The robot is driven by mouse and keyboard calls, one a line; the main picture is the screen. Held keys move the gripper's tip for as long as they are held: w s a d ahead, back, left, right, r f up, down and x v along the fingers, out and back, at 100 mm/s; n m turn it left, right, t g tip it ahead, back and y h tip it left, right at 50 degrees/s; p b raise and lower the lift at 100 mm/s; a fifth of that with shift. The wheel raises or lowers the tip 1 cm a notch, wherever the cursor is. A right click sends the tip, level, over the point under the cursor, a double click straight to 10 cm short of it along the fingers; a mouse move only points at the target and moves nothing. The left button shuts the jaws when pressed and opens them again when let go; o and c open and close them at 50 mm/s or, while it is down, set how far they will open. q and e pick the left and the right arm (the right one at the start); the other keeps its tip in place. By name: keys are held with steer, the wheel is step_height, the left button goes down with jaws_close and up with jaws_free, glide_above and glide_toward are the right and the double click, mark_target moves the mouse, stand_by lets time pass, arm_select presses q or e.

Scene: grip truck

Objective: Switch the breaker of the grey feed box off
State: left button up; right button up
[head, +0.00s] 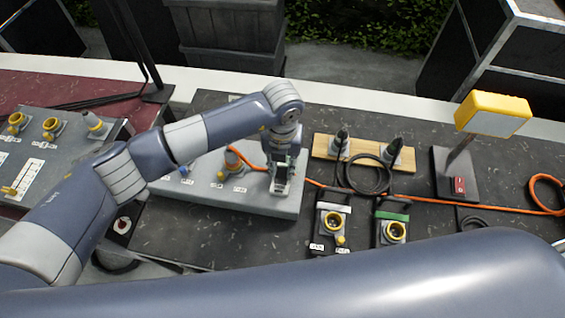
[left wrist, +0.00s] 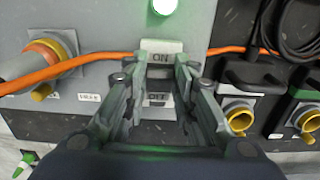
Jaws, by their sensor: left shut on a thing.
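The grey feed box (head: 210,195) lies on the dark bench in the middle of the head view, with an orange-collared plug (head: 233,160) and an orange cable on it. My left gripper (head: 280,188) points down at the box's right part. In the left wrist view, its fingers (left wrist: 160,95) close in on the breaker (left wrist: 160,72), between an ON label (left wrist: 161,57) and an OFF label (left wrist: 157,99). The gripper is shut on the breaker's lever, which the fingers largely hide. A green light (left wrist: 163,7) glows above the ON label. My right gripper is out of view.
Another grey box (head: 48,148) with yellow sockets stands left. Two small socket units (head: 333,220) (head: 393,230) stand right of the feed box. Black plugs rest on a wooden board (head: 365,158). A yellow lamp (head: 493,114) stands farther right. My own arm crosses the foreground.

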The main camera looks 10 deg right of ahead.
mark_target(282, 174)
arm_select(q)
steer(key=shift+s+t+b, duration=0.15)
steer(key=shift+t+b, duration=0.15)
steer(key=shift+b, duration=0.05)
steer(key=shift+s+a+f+t+h+b, duration=0.2)
steer(key=shift+t+h+b, duration=0.1)
steer(key=shift+t+b, duration=0.3)
steer(key=s+t+b, duration=0.1)
steer(key=t+b, duration=0.1)
steer(key=b, duration=0.3)
steer(key=s+t+h+b, duration=0.1)
steer(key=b, duration=0.4)
steer(key=shift+a+f+t+b, duration=0.1)
steer(key=shift+a+t+b, duration=0.1)
steer(key=shift+t+b, duration=0.2)
steer(key=shift+s+a+r+t+h+b, duration=0.1)
steer(key=shift+s+r+t+h+b, duration=0.2)
steer(key=shift+b, duration=0.9)
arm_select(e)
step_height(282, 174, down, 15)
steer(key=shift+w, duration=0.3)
arm_select(q)
steer(key=shift+w+f, duration=0.1)
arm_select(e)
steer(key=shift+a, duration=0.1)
arm_select(q)
steer(key=o, duration=1.1)
steer(key=shift+c, duration=0.2)
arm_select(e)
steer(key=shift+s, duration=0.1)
